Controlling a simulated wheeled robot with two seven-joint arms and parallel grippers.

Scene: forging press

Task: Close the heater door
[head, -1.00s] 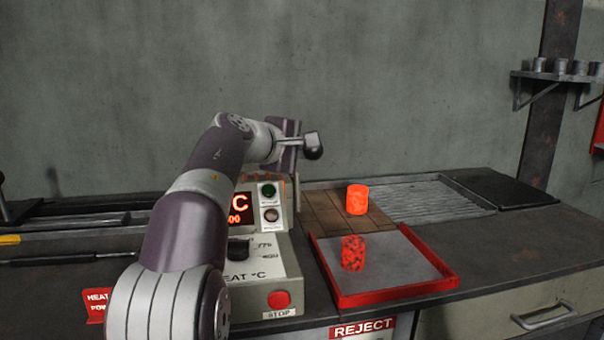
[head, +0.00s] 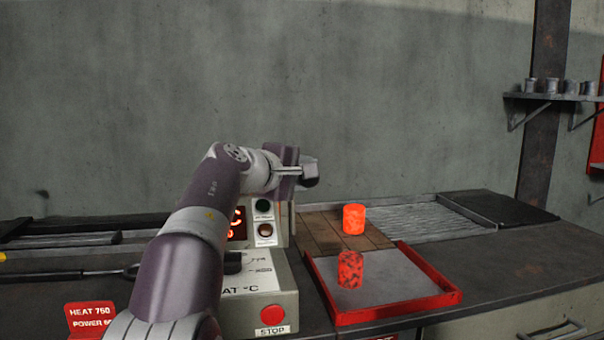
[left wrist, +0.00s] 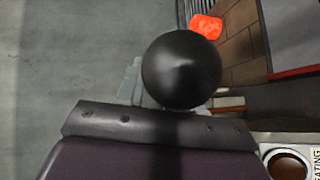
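My left gripper (head: 300,172) is at the end of my left arm, above and behind the heat control box (head: 262,305). A dark rounded knob (head: 310,175) is at its fingertips. In the left wrist view the knob is a smooth black ball (left wrist: 181,69) directly in front of the gripper. It hides most of the fingers, so I cannot tell whether they are shut on it. I cannot make out the heater door or what the knob is fixed to. My arm covers much of that area. My right gripper is not in view.
A red-rimmed tray (head: 400,315) holds a glowing cylinder (head: 351,269). Another glowing cylinder (head: 354,219) stands on brown tiles (head: 322,232) behind it. A ribbed metal tray (head: 435,222) lies farther right. A red heat sign (head: 90,318) is at front left. The right bench top is clear.

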